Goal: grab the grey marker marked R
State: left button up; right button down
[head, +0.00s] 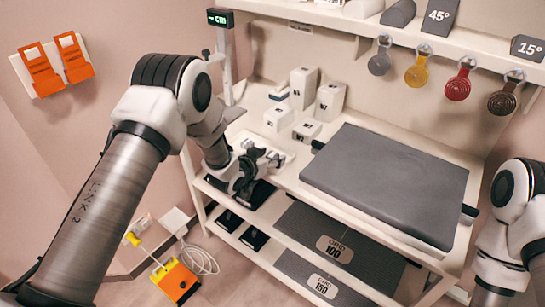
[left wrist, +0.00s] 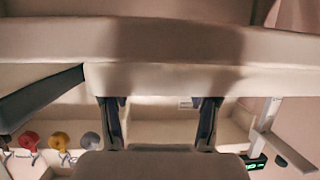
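I cannot make out a grey marker marked R in either view. My left gripper (head: 250,172) is at the front left edge of the table, beside a small white tray (head: 284,157) that it partly hides. In the left wrist view the two dark fingers of my left gripper (left wrist: 160,108) stand wide apart with nothing visible between them. The pale table edge (left wrist: 170,78) runs across that view close by. My right arm shows at the right edge of the head view, but its gripper is out of sight.
A thick grey pad (head: 390,180) covers the table's right part. White labelled boxes (head: 303,88) stand at the back left. Round tags, including a yellow one (head: 416,75), hang below the upper shelf (head: 340,20). An orange box (head: 175,279) sits on the floor.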

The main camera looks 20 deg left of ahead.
pick_arm(q)
grip_shut()
